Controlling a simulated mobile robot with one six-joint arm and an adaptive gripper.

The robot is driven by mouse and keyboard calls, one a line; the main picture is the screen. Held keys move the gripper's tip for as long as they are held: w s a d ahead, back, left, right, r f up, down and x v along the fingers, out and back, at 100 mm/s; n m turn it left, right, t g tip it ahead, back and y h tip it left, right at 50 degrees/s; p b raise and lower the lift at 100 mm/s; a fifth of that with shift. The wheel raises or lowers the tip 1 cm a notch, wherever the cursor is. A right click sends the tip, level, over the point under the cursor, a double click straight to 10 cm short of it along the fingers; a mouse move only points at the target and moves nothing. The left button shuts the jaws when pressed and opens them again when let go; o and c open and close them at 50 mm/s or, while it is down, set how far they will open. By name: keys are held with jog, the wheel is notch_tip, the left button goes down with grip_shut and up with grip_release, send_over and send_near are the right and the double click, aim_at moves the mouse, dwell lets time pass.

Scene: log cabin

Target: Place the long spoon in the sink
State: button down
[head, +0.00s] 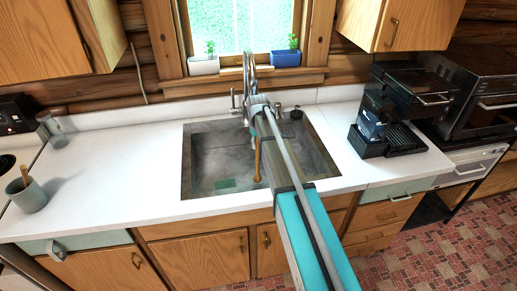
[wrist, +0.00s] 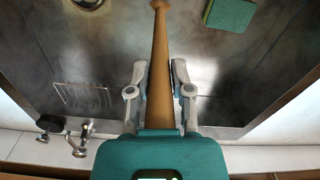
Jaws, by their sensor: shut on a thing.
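The long wooden spoon (head: 257,165) hangs upright over the sink (head: 187,165), its lower part in front of the grey basin. In the wrist view the spoon (wrist: 160,50) runs between the two fingers of my gripper (wrist: 159,75), which is shut on it. In the head view my gripper (head: 256,133) is above the basin, partly hidden by my arm. I cannot tell whether the spoon's lower end touches the sink floor. The spoon's other end is hidden behind the gripper body in the wrist view.
A faucet (head: 250,73) stands at the back of the sink. A green sponge (wrist: 229,13) lies on the basin floor. A coffee machine (head: 398,105) is to the right, and a utensil cup (head: 27,196) to the left. The white counter (head: 120,165) left of the sink is mostly clear.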

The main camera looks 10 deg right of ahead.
jog(key=shift+f, duration=0.25)
jog(key=c, duration=0.5)
grip_release()
jog(key=shift+c, duration=0.2)
jog(key=shift+r, duration=0.1)
notch_tip(320, 180, up, 12)
jog(key=p, duration=1.2)
dwell(0.5)
jog(key=s+m, duration=0.2)
jog(key=s, duration=2.5)
jog(key=shift+s+d, duration=0.15)
jog(key=shift+s, duration=0.25)
